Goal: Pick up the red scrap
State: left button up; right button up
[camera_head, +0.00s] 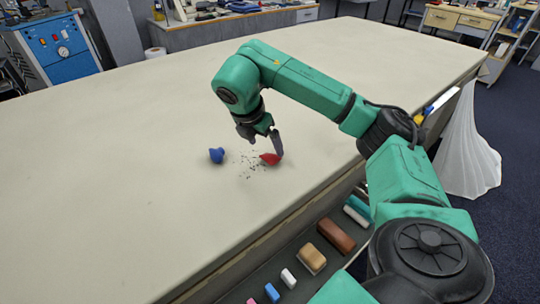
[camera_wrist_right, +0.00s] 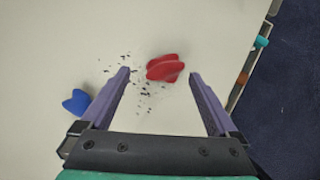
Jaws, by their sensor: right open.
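The red scrap (camera_head: 270,159) lies on the table, close to the fingers of my right gripper (camera_head: 262,143). In the right wrist view the red scrap (camera_wrist_right: 165,68) is a folded, rounded piece just beyond and between the two fingertips. My right gripper (camera_wrist_right: 160,74) is open, with nothing between its purple fingers there. One finger partly overlaps the scrap in the head view. My left gripper is not in view.
A blue scrap (camera_head: 217,155) lies left of the red one, also near the left finger in the wrist view (camera_wrist_right: 76,102). Dark crumbs (camera_head: 250,163) are scattered between them.

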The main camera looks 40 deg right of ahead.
aim_at(271, 154)
jog(key=x, duration=0.2)
jog(key=s+p+x, duration=0.1)
jog(key=x, duration=0.2)
jog(key=shift+d+f, duration=0.1)
jog(key=shift+w, duration=0.15)
jog(key=c, duration=0.3)
pick_arm(q)
jog(key=shift+w+r, duration=0.4)
jog(key=shift+w, duration=0.15)
pick_arm(e)
jog(key=c, duration=1.1)
